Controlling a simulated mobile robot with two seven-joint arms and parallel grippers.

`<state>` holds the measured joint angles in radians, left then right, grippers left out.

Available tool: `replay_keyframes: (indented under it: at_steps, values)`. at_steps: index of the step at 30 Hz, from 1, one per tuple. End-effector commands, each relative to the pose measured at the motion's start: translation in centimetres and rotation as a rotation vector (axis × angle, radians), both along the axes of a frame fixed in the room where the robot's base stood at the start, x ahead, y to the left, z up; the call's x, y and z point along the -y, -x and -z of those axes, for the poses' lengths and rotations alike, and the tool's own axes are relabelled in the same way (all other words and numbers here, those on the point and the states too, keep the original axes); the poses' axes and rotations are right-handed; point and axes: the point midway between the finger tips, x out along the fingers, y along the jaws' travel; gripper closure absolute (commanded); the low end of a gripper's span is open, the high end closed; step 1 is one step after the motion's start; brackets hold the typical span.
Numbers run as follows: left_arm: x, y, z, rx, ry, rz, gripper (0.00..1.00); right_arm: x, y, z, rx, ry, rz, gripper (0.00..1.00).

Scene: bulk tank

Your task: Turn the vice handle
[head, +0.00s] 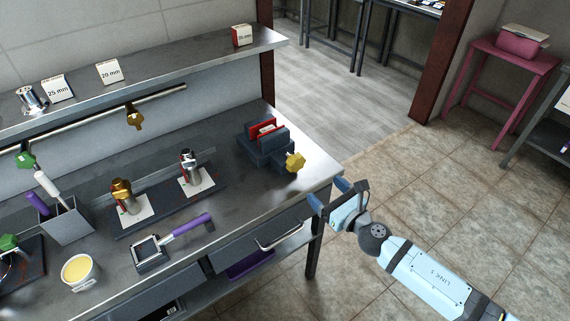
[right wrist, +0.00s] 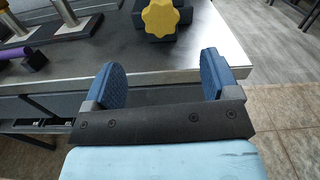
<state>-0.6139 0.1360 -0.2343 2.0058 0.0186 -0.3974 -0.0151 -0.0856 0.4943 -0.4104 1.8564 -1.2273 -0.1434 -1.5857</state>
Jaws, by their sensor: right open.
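The vice (head: 262,146) is dark blue-grey and stands near the right end of the steel bench, with red between its jaws. Its handle is a yellow lobed knob (head: 295,161) on the side facing the bench's front right corner. In the right wrist view the knob (right wrist: 160,17) is at the top centre, beyond the fingertips. My right gripper (head: 330,194) is open and empty just off the bench's front edge, apart from the knob. Its two blue finger pads (right wrist: 164,82) show in the right wrist view with a clear gap between them. My left gripper is not in view.
The steel bench (head: 232,217) has a front edge and a drawer handle (head: 280,237) below it. A purple-handled tool (head: 185,227), two fittings on stands and a cup (head: 80,272) stand left of the vice. A shelf (head: 190,66) runs behind.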

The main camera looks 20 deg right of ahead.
Motion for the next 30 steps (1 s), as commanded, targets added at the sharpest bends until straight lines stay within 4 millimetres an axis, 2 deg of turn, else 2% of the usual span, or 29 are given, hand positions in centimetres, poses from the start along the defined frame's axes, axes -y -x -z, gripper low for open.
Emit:
replay_keyframes:
  at_steps: [8, 12, 18, 24, 30]
  values:
    - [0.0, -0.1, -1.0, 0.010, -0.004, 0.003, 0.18, -1.7, -4.7, -0.4, 0.000, -0.006, 0.001, 0.19]
    - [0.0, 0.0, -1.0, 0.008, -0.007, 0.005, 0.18, -2.8, -7.5, -0.2, -0.002, -0.007, -0.001, 0.19]
    - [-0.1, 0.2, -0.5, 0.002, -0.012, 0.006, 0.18, -4.0, -10.8, -0.1, -0.002, -0.008, 0.000, 0.19]
    - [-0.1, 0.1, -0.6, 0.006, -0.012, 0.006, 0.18, -4.6, -12.3, -0.1, -0.003, -0.007, -0.001, 0.19]
    - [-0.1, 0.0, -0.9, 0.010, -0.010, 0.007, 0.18, -4.6, -12.5, 0.0, -0.004, -0.007, -0.001, 0.19]
